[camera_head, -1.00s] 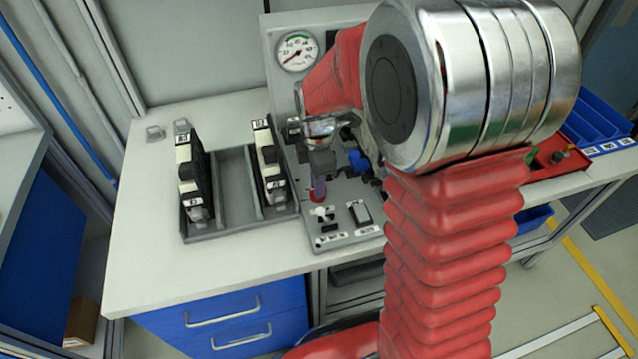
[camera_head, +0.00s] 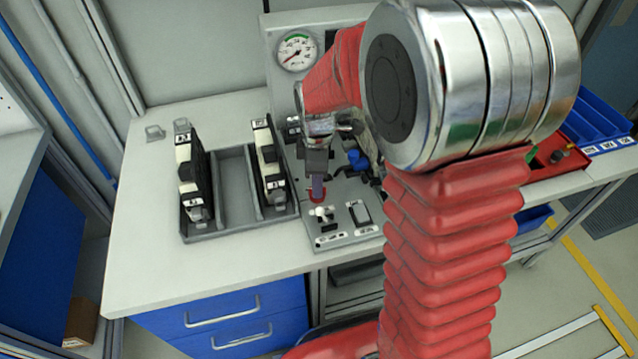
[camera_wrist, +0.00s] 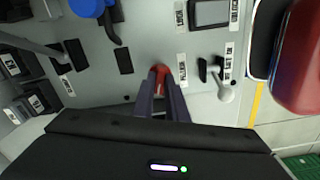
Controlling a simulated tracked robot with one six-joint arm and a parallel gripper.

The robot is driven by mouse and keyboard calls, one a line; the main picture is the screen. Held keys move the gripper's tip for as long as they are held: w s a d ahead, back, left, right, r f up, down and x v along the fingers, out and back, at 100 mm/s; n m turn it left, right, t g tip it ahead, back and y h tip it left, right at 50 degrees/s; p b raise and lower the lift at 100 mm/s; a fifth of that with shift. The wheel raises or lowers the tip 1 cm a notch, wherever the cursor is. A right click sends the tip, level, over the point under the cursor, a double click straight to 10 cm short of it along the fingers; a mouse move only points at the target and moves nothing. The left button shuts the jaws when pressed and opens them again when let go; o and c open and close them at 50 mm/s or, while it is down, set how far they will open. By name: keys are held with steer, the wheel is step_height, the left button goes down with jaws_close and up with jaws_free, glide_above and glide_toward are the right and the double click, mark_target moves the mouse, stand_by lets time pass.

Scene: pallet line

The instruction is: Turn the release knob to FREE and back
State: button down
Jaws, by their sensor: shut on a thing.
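The red knob (camera_wrist: 161,71) sits on the light grey panel of the bench unit, between the two fingertips in the wrist view. My gripper (camera_wrist: 161,84) is shut on it, with the dark fingers on either side. In the head view, my gripper (camera_head: 318,188) points down at the panel and a little red of the knob (camera_head: 317,200) shows around the fingertips. Most of the knob is hidden by the fingers. The small labels near it are too blurred to read, so I cannot tell its setting.
A white-tipped lever (camera_wrist: 225,94) stands close beside the knob. A blue knob (camera_wrist: 88,7) with a dark handle is on the other side. A round gauge (camera_head: 298,51) stands behind. A grey rack (camera_head: 228,224) with dark modules is at left; the bench front is clear.

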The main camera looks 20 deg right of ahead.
steer(key=m, duration=0.4)
steer(key=shift+w+a+m, duration=0.1)
steer(key=shift+m, duration=2.2)
steer(key=shift+r, duration=0.1)
steer(key=c, duration=1.8)
jaws_free()
steer(key=shift+o, duration=0.2)
step_height(320, 180, up, 14)
steer(key=shift+f, duration=0.2)
